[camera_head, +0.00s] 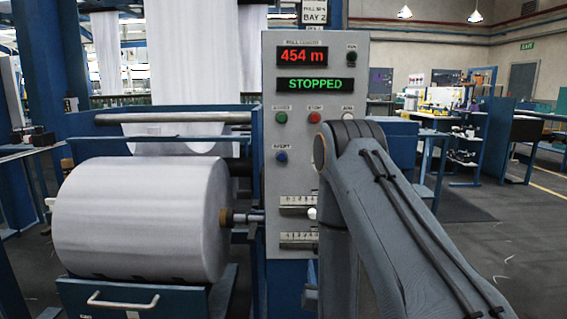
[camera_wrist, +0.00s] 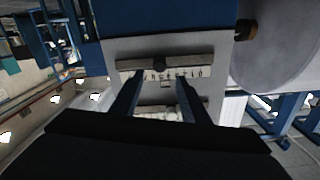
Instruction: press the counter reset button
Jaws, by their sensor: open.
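The grey control panel (camera_head: 284,188) faces me in the head view. Its red display (camera_head: 302,56) reads 454 m and its green display (camera_head: 315,85) reads STOPPED. Below are a green button (camera_head: 281,118), a red button (camera_head: 314,117), a pale button (camera_head: 347,116) at the right, partly behind my arm, and a blue button (camera_head: 281,156). The small labels are too blurred to read for certain. My gripper is hidden behind my arm in the head view. In the wrist view my gripper (camera_wrist: 158,80) is open and empty, its two fingers pointing toward the panel's lower part.
Two scale strips (camera_head: 297,200) with slider knobs sit low on the panel; a strip (camera_wrist: 165,75) also shows between my fingertips. A large white fabric roll (camera_head: 140,220) stands left of the panel. Workbenches (camera_head: 465,135) stand at the right, with open floor before them.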

